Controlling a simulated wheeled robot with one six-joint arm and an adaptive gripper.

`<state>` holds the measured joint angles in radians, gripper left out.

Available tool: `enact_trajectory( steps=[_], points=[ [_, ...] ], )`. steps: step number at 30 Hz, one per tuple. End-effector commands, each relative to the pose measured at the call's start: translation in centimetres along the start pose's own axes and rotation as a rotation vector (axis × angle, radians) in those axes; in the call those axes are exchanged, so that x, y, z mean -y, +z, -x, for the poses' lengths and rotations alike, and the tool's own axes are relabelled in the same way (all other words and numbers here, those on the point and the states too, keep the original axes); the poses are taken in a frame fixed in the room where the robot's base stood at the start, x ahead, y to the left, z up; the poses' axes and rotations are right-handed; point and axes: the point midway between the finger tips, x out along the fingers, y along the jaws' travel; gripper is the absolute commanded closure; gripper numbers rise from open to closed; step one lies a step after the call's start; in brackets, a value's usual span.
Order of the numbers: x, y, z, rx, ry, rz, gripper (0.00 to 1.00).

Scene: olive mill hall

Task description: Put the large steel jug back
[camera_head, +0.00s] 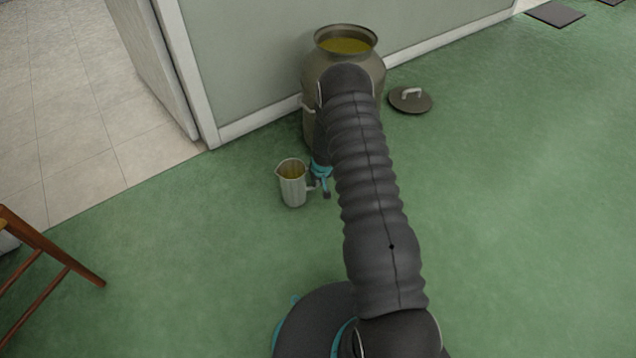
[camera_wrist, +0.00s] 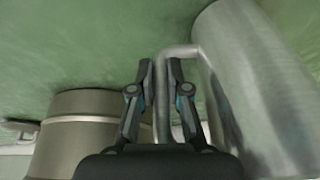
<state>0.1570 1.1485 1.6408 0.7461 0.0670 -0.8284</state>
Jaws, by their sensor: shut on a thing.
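The large steel jug (camera_head: 293,186) is upright in the head view, left of my arm, with yellow-green liquid inside. In the wrist view the jug (camera_wrist: 255,85) fills the right side, and its handle (camera_wrist: 181,51) runs between my fingers. My gripper (camera_head: 323,186) is shut on this handle; its fingertips also show in the wrist view (camera_wrist: 162,75). I cannot tell for sure whether the jug's base touches the floor. A big metal can (camera_head: 346,33) with an open top and yellow-green liquid stands behind my arm, against the wall; it also shows in the wrist view (camera_wrist: 75,135).
A round dark lid (camera_head: 411,100) with a handle lies on the green floor right of the can. A wall (camera_head: 250,60) runs behind, with a doorway to a tiled floor (camera_head: 80,110) at the left. A wooden chair or stool (camera_head: 50,250) stands at the left edge.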

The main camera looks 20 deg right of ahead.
Motion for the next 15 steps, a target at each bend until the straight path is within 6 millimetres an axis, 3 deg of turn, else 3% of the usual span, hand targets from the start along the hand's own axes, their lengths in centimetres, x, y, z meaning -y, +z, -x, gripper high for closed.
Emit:
enact_trajectory(
  steps=[11, 12, 14, 15],
  points=[
    [-0.02, 0.01, -0.27, -0.002, 0.0, -0.001, 1.0],
    [-0.01, 0.06, -0.18, 0.0, 0.0, -0.001, 0.74],
    [-0.01, 0.06, -0.17, 0.0, 0.0, -0.001, 0.59],
    [-0.01, 0.07, -0.17, 0.0, 0.0, -0.001, 0.59]
  ],
)
